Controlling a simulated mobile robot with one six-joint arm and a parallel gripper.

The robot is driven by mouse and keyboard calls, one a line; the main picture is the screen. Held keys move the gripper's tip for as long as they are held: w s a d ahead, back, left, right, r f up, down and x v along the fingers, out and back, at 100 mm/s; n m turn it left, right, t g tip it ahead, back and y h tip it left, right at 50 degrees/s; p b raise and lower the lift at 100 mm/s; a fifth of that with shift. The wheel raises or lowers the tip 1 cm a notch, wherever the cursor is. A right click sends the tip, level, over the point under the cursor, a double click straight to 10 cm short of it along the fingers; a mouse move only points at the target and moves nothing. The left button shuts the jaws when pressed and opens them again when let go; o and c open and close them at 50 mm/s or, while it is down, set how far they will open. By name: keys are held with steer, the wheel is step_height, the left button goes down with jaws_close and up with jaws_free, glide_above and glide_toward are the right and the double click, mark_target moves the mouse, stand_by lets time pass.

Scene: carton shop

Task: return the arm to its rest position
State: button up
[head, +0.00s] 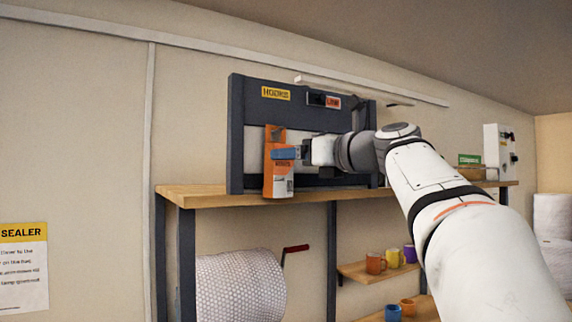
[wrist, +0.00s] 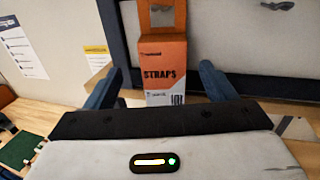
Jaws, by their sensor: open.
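My gripper (head: 285,153) is raised at the dark panel, with its blue fingers at an orange box in the head view. In the wrist view my gripper (wrist: 160,84) is open, one blue finger on each side of the box's line. The orange box (head: 277,184), marked STRAPS in the wrist view (wrist: 165,58), is upright with a hang tab at its top. I cannot tell whether it hangs or stands, or whether a finger touches it. My arm reaches in from the lower right, bent at the elbow.
The dark-framed panel (head: 237,135) carries a HOOKS label and stands on a wooden shelf (head: 215,197). Below are a large white roll (head: 240,287) with a red-handled crank and several coloured mugs (head: 375,264). A white wall box (head: 497,150) is at the right.

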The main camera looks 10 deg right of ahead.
steer(key=s+a+f+n+g+h+b, duration=0.1)
steer(key=s+f+n+g, duration=0.2)
steer(key=f, duration=0.7)
steer(key=s+a+f+n+g+h+b, duration=0.1)
steer(key=s+a+f+n+h, duration=0.1)
steer(key=f+n, duration=0.5)
steer(key=s+a+f+n+g+h+b, duration=0.1)
steer(key=s+f+n+g, duration=0.15)
steer(key=f, duration=0.95)
steer(key=s+f+n+g+h, duration=0.1)
steer(key=s+f+n+h, duration=0.1)
steer(key=s+f+n, duration=0.3)
steer(key=s+d+f+n+g+h+b, duration=0.1)
steer(key=s+f+n, duration=0.5)
steer(key=f, duration=0.7)
steer(key=s+d+f+n+g+h+b, duration=0.1)
steer(key=s+f+n+g+h, duration=0.1)
steer(key=s+f+n, duration=0.4)
step_height(320, 180, down, 4)
steer(key=shift+s+r+g+h, duration=0.2)
steer(key=shift+s+g+h, duration=0.2)
steer(key=shift+s+g, duration=0.2)
